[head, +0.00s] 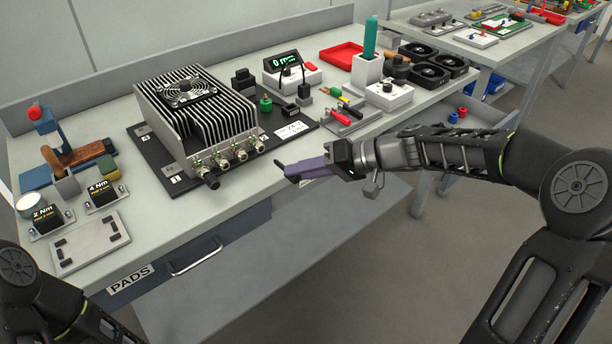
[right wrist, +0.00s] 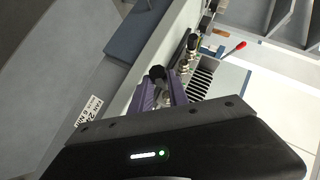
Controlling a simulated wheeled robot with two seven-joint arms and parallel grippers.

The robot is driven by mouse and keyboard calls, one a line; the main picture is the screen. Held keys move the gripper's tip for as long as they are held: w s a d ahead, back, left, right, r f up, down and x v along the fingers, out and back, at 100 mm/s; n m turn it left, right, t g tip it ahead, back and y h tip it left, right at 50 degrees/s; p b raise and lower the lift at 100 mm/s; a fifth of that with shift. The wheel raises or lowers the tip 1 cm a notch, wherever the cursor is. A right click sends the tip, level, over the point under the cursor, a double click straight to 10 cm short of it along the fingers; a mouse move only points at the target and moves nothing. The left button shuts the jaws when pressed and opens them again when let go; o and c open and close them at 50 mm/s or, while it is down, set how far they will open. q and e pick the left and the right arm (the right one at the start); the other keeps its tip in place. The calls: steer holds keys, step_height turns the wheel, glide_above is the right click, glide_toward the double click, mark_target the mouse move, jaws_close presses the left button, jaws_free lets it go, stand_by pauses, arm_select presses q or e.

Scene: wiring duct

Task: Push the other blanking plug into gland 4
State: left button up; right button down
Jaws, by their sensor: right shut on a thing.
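The finned grey housing (head: 195,110) stands on a black base plate on the bench. Several metal cable glands (head: 240,151) line its front face. I cannot read the gland numbers. My right gripper (head: 284,170), with purple fingers, is in front of the bench edge, right of the glands and apart from them. In the right wrist view it is shut on a dark blanking plug (right wrist: 157,73) at its fingertips. The glands (right wrist: 190,48) show beyond it. My left gripper is out of view.
A white label plate (head: 292,130) lies right of the housing. A meter (head: 290,70), a red tray (head: 342,56) and fans (head: 430,65) stand farther back. Torque blocks (head: 46,218) and a grey plate (head: 91,243) lie at left. The bench strip before the glands is clear.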

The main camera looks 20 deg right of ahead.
steer(key=shift+w+a, duration=0.25)
steer(key=shift+w, duration=0.35)
steer(key=shift+w+a, duration=0.25)
steer(key=shift+w, duration=0.4)
steer(key=shift+w+a, duration=0.25)
steer(key=shift+w, duration=0.35)
steer(key=shift+b, duration=1)
stand_by(0.3)
steer(key=shift+w+a+p, duration=0.2)
steer(key=shift+w+a, duration=0.15)
steer(key=shift+w, duration=0.5)
steer(key=shift+w+a+p, duration=0.2)
steer(key=shift+w+a, duration=0.1)
steer(key=shift+w, duration=0.55)
steer(key=shift+w+a+p, duration=0.2)
steer(key=shift+w+a, duration=0.15)
steer(key=shift+w, duration=0.5)
steer(key=c, duration=1.2)
jaws_free()
steer(key=v, duration=0.7)
steer(key=shift+s+d+r+b, duration=0.15)
steer(key=shift+d+b, duration=0.15)
